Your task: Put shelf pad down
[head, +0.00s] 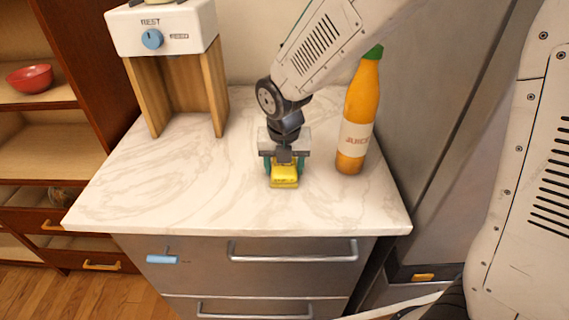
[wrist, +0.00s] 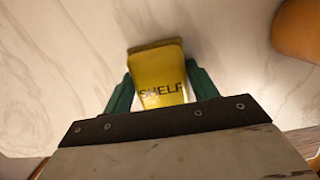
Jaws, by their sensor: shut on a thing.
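The shelf pad (head: 284,176) is a small yellow block. In the wrist view the pad (wrist: 160,78) bears the word "SHELF" and sits between two green fingers. My gripper (head: 284,168) is shut on it, low over the front middle of the marble counter (head: 180,190). I cannot tell whether the pad touches the counter. The gripper body hides the back of the pad in the head view.
An orange juice bottle (head: 358,115) with a green cap stands close to the right of my gripper. A white and wooden dispenser (head: 165,40) with a blue knob stands at the back left. The counter's left and front are clear. A red bowl (head: 30,78) sits on shelves at left.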

